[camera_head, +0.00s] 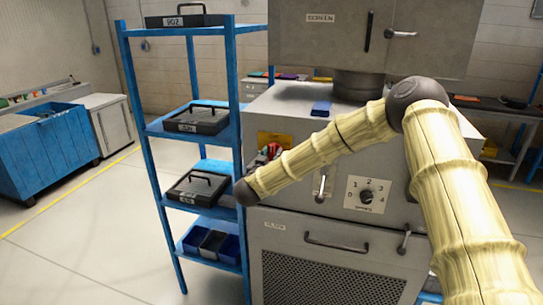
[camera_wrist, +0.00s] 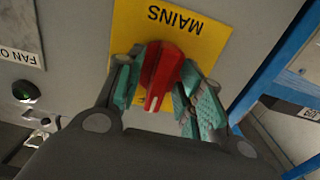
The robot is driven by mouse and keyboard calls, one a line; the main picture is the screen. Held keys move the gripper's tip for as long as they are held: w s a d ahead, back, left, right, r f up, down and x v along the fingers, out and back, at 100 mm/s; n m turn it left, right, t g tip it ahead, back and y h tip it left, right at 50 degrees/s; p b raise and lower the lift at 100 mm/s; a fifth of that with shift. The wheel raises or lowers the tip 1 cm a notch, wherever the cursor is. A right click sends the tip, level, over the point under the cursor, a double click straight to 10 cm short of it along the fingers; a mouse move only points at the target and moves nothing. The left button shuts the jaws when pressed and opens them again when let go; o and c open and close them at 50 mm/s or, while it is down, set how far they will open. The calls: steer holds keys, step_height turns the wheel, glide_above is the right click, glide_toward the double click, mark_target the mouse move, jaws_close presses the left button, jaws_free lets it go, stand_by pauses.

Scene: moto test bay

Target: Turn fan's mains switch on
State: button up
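The red mains switch (camera_wrist: 163,72) is a rotary knob on a yellow plate (camera_wrist: 208,40) lettered MAINS, which appears upside down in the wrist view. A white mark shows on the lower end of its handle. My gripper (camera_wrist: 157,92) has its green-padded fingers on either side of the handle, with narrow gaps visible. It looks open around the knob; any contact is unclear. In the head view the yellow plate (camera_head: 271,138) is on the grey machine (camera_head: 300,215), and my arm partly covers that area.
A blue shelf rack (camera_head: 240,100) with black cases stands close left of the machine. A speed dial (camera_head: 366,196) and a slotted lever (camera_head: 321,187) are on the panel. Floor at left is clear.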

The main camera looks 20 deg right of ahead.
jaws_close()
